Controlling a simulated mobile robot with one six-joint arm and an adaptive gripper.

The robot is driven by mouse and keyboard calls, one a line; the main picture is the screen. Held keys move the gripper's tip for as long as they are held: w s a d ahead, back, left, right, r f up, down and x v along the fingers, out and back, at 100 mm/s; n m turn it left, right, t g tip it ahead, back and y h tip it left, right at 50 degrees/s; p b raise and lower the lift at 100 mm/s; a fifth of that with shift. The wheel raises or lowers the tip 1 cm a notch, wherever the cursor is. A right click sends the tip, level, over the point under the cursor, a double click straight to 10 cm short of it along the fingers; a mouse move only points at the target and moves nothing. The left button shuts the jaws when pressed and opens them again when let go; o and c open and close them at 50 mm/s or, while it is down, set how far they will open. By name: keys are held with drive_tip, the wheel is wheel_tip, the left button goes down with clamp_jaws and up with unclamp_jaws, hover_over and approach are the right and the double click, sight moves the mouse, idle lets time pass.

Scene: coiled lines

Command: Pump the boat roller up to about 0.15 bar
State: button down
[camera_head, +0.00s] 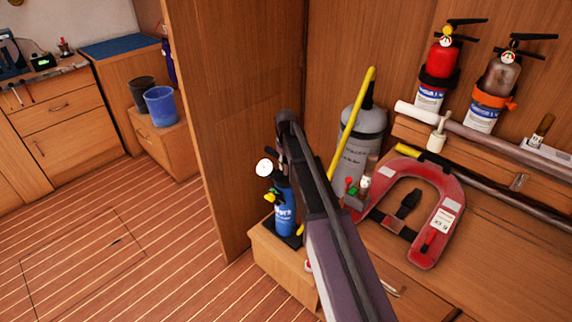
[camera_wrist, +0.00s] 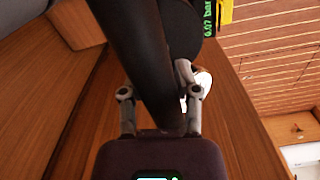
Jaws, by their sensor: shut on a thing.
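In the head view my gripper is largely hidden by my own dark arm, near a small blue bottle-shaped body (camera_head: 284,212) with a round white gauge (camera_head: 263,168) beside it. In the wrist view my gripper (camera_wrist: 158,90) is shut on a dark, thick thing; I cannot tell if it is a pump handle. A green readout (camera_wrist: 208,18) on a yellow-edged housing (camera_wrist: 225,12) shows about 0.07 bar. A grey cylinder (camera_head: 370,140) with lettering stands behind the yellow pole; I cannot tell if it is the boat roller. No hose connection is clear.
A red horseshoe float (camera_head: 447,215) lies on the wooden locker, right of my arm. A yellow pole (camera_head: 352,120) leans by the cylinder. Two extinguishers (camera_head: 437,72) hang on the right wall. A wooden partition (camera_head: 215,120) stands left. The striped floor (camera_head: 110,225) is clear.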

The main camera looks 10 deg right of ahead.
wheel_tip(320, 180, up, 19)
drive_tip(key=p, duration=1.8)
drive_tip(key=shift+f, duration=0.15)
drive_tip(key=c, duration=0.6)
unclamp_jaws()
wheel_tip(320, 180, up, 9)
drive_tip(key=p, duration=0.9)
drive_tip(key=shift+r, duration=0.3)
